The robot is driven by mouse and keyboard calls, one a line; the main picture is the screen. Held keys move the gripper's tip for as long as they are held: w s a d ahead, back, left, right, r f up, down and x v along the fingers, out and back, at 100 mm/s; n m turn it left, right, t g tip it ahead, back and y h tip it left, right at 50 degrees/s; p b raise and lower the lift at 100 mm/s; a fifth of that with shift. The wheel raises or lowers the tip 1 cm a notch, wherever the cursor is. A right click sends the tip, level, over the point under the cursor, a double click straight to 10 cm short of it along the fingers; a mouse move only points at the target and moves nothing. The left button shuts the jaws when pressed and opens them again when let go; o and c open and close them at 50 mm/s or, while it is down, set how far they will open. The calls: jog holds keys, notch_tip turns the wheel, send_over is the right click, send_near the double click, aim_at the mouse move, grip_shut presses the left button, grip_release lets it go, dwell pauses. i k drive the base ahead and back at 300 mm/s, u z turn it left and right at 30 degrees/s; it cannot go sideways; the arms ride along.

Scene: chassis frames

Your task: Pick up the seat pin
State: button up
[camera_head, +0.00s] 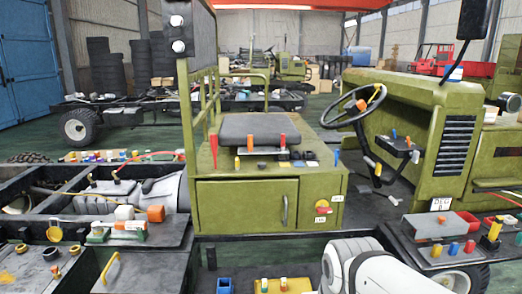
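A dark flat seat pad (252,128) rests on the olive-green seat box (245,205). Several small upright pieces stand on the box top around the pad. My white arm shows at the bottom right of centre, in front of the seat box. My gripper is outside the picture.
A steering wheel (352,104) and a lever panel (393,146) stand right of the seat box. A green post and rail (190,110) rise at its left. Dark trays (443,227) with loose small parts flank it. A grey floor plate (370,207) lies mostly clear.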

aim_at(283, 145)
jog(key=z, duration=0.15)
jog(key=i, duration=0.95)
jog(key=u, duration=0.1)
